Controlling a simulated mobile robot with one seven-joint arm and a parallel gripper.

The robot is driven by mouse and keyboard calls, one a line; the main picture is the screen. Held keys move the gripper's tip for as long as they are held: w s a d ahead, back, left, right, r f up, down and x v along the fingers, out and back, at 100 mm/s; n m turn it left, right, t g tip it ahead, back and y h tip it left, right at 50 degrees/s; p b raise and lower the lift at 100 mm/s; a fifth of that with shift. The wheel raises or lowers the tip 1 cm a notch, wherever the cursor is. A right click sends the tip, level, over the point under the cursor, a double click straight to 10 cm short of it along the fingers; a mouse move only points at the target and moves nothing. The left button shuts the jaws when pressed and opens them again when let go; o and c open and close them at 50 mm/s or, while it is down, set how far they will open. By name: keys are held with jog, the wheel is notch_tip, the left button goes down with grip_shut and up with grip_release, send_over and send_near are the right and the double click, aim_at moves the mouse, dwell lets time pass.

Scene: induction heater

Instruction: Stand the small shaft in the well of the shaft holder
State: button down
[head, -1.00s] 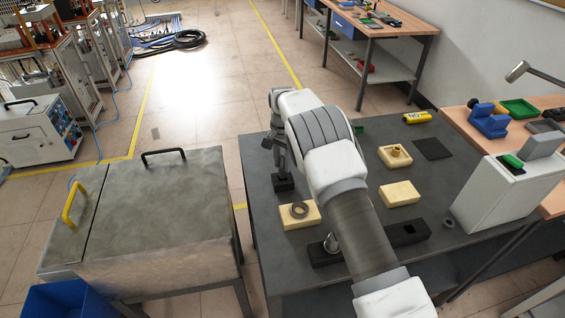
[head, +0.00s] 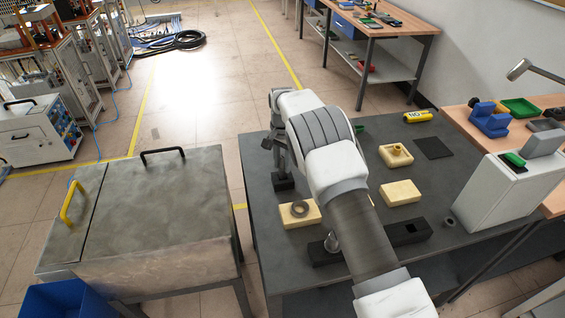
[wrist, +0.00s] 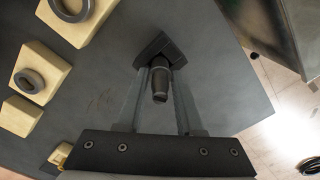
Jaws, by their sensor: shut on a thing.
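My gripper (wrist: 160,72) is shut on the small shaft (wrist: 160,84), a dark grey cylinder between its two fingers in the wrist view. A small black block (wrist: 152,48), which looks like the shaft holder, lies straight beyond the shaft. The shaft's far end overlaps the block in that view; I cannot tell whether it is inside the well or just above. In the head view the block (head: 284,184) sits near the table's left edge, and my gripper (head: 281,170) points down over it. The shaft is not clearly visible there, and the well is hidden.
A cream block with a grey ring (head: 300,210) stands close by. A long black block (head: 408,231) with a square hole lies nearer me, a metal piece (head: 332,243) at its left end. More cream blocks (head: 400,193) and a white machine (head: 505,192) are right.

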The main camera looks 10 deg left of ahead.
jog(key=shift+f+b, duration=0.95)
jog(key=shift+f, duration=0.35)
jog(key=shift+c, duration=2.3)
grip_release()
notch_tip(320, 180, up, 18)
jog(key=shift+f, duration=0.25)
